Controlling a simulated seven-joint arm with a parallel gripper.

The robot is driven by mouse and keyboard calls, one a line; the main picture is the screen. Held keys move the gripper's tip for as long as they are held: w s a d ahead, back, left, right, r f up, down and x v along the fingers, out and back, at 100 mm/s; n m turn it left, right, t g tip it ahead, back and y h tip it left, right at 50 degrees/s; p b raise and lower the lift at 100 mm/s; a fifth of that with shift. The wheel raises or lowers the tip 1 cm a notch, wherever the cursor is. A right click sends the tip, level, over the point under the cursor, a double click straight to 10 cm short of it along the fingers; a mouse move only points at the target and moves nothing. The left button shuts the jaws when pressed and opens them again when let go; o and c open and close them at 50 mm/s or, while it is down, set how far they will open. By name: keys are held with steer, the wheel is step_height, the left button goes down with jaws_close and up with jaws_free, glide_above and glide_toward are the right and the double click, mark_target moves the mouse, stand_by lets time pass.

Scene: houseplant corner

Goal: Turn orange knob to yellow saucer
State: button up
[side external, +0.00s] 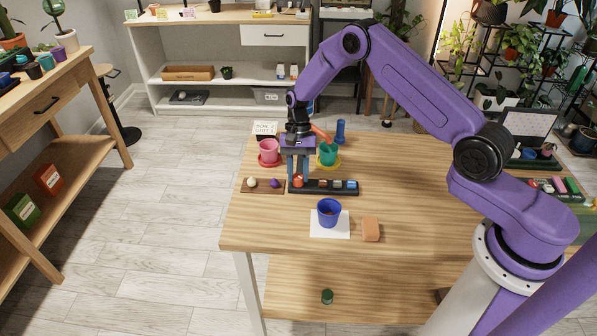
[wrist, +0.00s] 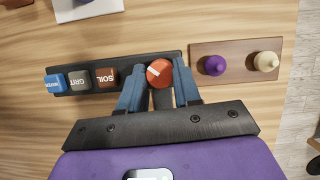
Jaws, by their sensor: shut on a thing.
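The orange knob (wrist: 159,73) sits at one end of a dark strip panel (side external: 325,191), and it also shows in the side external view (side external: 298,182). A pale line marks its top in the wrist view. My gripper (wrist: 160,84) points down with its two blue fingers shut on the orange knob, one on each side. In the side external view, the yellow saucer (side external: 338,165) lies behind the panel under a green pot (side external: 328,153). A red saucer (side external: 262,164) with a pink pot (side external: 268,149) is left of it. The wrist view shows neither saucer.
The panel also bears a brown SOIL block (wrist: 106,77), a grey GRIT block (wrist: 79,80) and a blue block (wrist: 55,83). A brown board (wrist: 238,60) with purple and cream knobs lies beside it. A blue pot (side external: 329,212) and an orange-brown block (side external: 371,230) stand in front.

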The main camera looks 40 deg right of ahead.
steer(key=o, duration=1)
steer(key=shift+o, duration=0.2)
steer(key=v, duration=1.7)
steer(key=shift+r, duration=0.25)
steer(key=shift+w, duration=0.1)
steer(key=s+a+r+n+h, duration=0.1)
steer(key=s+a+r+n, duration=0.2)
steer(key=s, duration=0.3)
steer(key=s+a+r+n+t+h, duration=0.1)
steer(key=s+a+r+n, duration=0.15)
steer(key=s+a, duration=0.2)
steer(key=s+a+r+n+h, duration=0.1)
steer(key=s+a+r+n, duration=0.1)
steer(key=s+a+n, duration=0.3)
steer(key=s+d+n+t, duration=0.1)
steer(key=s+d+n, duration=0.2)
steer(key=s, duration=0.5)
steer(key=s+d+n, duration=0.3)
steer(key=s+n, duration=0.1)
steer(key=s, duration=0.5)
steer(key=s+d+n+t, duration=0.1)
steer(key=s+d+n, duration=0.2)
steer(key=s, duration=0.6)
steer(key=shift+f+t, duration=0.25)
steer(key=shift+t, duration=0.05)
